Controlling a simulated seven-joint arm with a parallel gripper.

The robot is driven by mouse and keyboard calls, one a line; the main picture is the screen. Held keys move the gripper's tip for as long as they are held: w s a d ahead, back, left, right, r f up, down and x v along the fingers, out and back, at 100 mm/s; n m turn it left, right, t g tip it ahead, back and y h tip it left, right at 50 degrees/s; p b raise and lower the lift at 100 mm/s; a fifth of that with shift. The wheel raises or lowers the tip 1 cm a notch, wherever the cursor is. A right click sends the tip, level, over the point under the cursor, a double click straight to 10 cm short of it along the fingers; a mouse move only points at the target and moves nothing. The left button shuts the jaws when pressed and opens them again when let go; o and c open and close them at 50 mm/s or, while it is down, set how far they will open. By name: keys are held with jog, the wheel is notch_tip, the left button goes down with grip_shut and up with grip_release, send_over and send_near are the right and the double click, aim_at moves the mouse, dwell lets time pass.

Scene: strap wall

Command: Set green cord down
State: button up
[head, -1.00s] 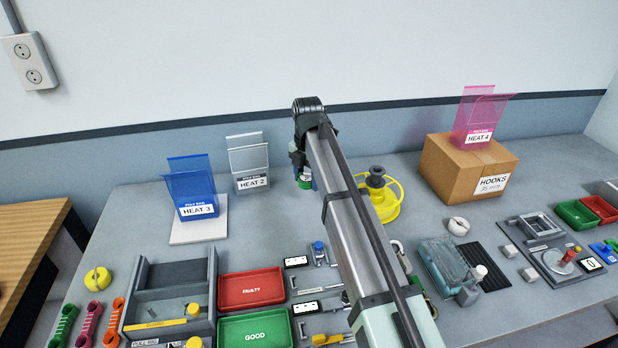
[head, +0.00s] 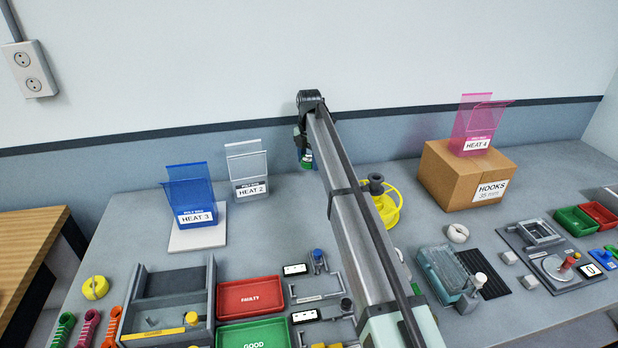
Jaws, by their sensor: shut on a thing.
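My gripper (head: 307,160) is at the far end of my arm, near the back of the bench and right of the clear HEAT 2 holder. It is shut on the green cord (head: 308,157), of which only a small green and white part shows below the jaws. My arm hides the rest of the gripper's surroundings. The cord appears to be above the bench top, but the exact gap cannot be told.
The HEAT 2 holder (head: 248,170) and blue HEAT 3 holder (head: 191,195) stand left. A yellow spool (head: 388,208) is right of my arm, then the HOOKS box (head: 462,178) bearing a pink HEAT 4 holder (head: 475,125). Red FAULTY tray (head: 250,282) lies in front.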

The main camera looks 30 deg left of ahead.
aim_at(310, 156)
jog(key=shift+f, duration=3.3)
jog(key=shift+f, duration=0.15)
jog(key=o, duration=1.1)
notch_tip(310, 156, up, 12)
jog(key=shift+r, duration=0.2)
